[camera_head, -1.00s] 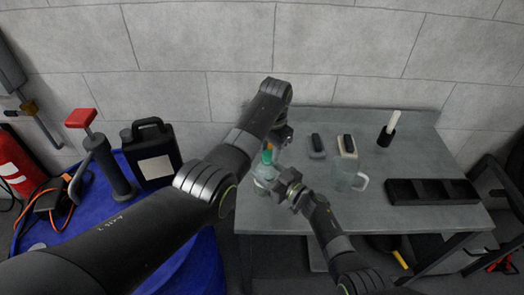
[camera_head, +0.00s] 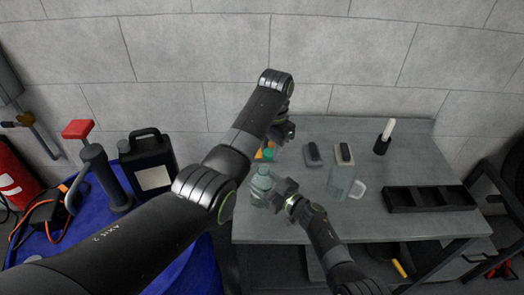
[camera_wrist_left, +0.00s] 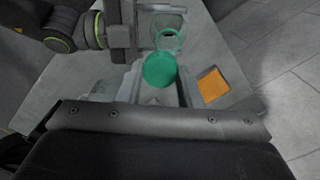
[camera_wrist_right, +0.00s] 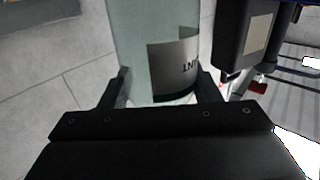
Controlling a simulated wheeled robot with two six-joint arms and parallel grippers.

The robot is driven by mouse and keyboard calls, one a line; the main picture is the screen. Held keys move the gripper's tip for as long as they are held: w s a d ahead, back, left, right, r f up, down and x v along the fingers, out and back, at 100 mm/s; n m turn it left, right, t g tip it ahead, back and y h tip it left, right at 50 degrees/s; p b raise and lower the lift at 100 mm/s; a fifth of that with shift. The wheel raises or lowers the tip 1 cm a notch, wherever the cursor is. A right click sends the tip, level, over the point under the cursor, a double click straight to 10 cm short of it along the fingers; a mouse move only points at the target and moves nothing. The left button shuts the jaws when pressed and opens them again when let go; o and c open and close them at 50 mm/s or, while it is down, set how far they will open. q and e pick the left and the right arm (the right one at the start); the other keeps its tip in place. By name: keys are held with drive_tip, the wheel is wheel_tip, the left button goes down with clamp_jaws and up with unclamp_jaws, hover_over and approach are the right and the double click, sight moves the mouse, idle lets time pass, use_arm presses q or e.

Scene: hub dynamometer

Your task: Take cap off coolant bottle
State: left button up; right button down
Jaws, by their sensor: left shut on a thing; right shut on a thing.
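The clear, pale teal coolant bottle (camera_head: 261,184) stands upright near the table's left edge. My right gripper (camera_head: 269,194) is shut on its body; the right wrist view shows the bottle (camera_wrist_right: 150,45) and its label between the fingers. The green cap (camera_head: 269,154) is in my left gripper (camera_head: 272,151), which is shut on it above and behind the bottle. In the left wrist view, the cap (camera_wrist_left: 160,70) sits between the fingers, and the bottle's open neck (camera_wrist_left: 169,41) shows apart from it. My left gripper partly hides the cap in the head view.
An orange square (camera_wrist_left: 213,85) lies beside my left gripper. A glass mug (camera_head: 340,184), two small dark-topped items (camera_head: 313,154), a black cup (camera_head: 382,145) and a black tray (camera_head: 430,198) stand to the right.

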drive_tip(key=shift+c, duration=2)
unclamp_jaws()
drive_tip(key=shift+w+d+f, duration=0.1)
drive_tip(key=shift+d+f, duration=0.05)
drive_tip(key=shift+f, duration=0.05)
drive_tip(key=shift+r, duration=0.1)
